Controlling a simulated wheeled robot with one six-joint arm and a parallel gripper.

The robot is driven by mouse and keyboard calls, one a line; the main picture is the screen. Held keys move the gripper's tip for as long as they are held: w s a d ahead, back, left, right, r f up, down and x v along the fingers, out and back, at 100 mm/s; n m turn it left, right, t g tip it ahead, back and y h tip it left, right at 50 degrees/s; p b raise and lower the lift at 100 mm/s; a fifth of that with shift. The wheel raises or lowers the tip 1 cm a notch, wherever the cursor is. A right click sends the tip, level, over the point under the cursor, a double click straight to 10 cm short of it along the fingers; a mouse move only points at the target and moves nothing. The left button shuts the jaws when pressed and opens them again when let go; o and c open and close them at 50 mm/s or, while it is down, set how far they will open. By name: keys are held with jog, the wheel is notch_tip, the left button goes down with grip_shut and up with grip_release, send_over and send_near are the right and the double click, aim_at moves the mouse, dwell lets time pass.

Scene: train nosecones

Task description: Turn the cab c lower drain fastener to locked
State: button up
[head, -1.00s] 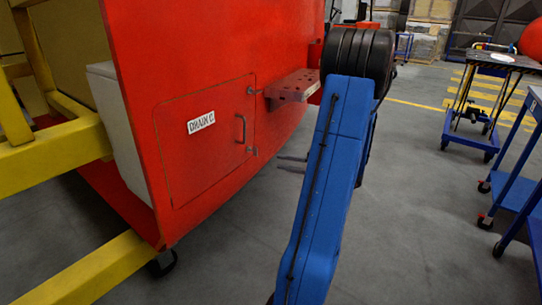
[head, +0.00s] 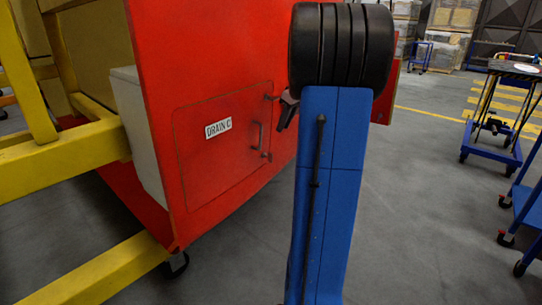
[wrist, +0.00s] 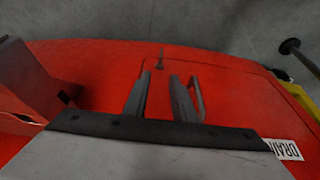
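The red drain C door (head: 205,165) is shut in the red nosecone side, with a white DRAIN C label (head: 218,128). The cab c lower drain fastener (head: 266,156) is a small dark piece at the door's lower right edge, below the handle (head: 257,135). In the wrist view, a thin pin that looks like this fastener (wrist: 160,60) stands just beyond my fingertips, roughly in line with their gap. My gripper (wrist: 160,80) is open and empty, apart from the fastener. The handle lies beside the right finger.
An upper fastener (head: 270,97) sits above the handle. A red step bracket (wrist: 35,85) juts out at the wrist view's left. Yellow stand beams (head: 60,160) flank the nosecone at left. Blue carts (head: 490,140) stand at right. Grey floor between is clear.

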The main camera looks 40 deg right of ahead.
aim_at(271, 154)
jog(key=x, duration=1.7)
jog(key=shift+a, duration=0.1)
grip_shut()
